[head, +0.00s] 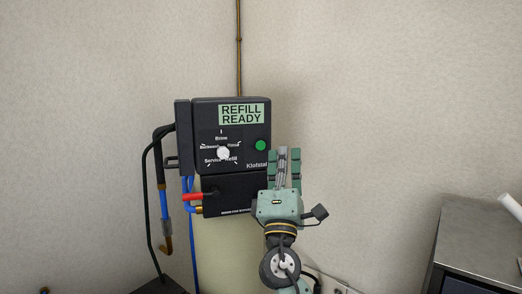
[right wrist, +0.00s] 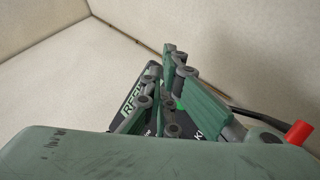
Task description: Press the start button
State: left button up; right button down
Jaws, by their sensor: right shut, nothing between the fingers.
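A black control box (head: 205,136) hangs on the wall in the head view. Its display (head: 241,114) reads "REFILL READY". A round green button (head: 260,145) sits at the right of its face, and a white knob (head: 223,153) points among printed labels. My right gripper (head: 284,153) is shut and empty, fingers pointing up, just right of the green button in the picture. I cannot tell whether it touches the box. In the right wrist view the fingers (right wrist: 170,75) hide most of the box, with a bit of green showing between them. My left gripper is not in view.
A red-handled valve (head: 193,197) and blue and black hoses (head: 165,205) are at the box's lower left. A brown pipe (head: 238,50) runs up the wall above it. A grey metal cabinet (head: 480,232) stands at the right. The wall around is bare.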

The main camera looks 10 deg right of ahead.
aim_at(261, 145)
jog(key=w+a+b, duration=0.1)
jog(key=w+b, duration=0.3)
jog(key=w, duration=0.2)
jog(key=shift+w+b, duration=0.1)
jog(key=shift+b, duration=0.2)
dwell(1.2)
jog(key=shift+w+a+b, duration=0.1)
jog(key=shift+w+b, duration=0.3)
jog(key=shift+b, duration=0.25)
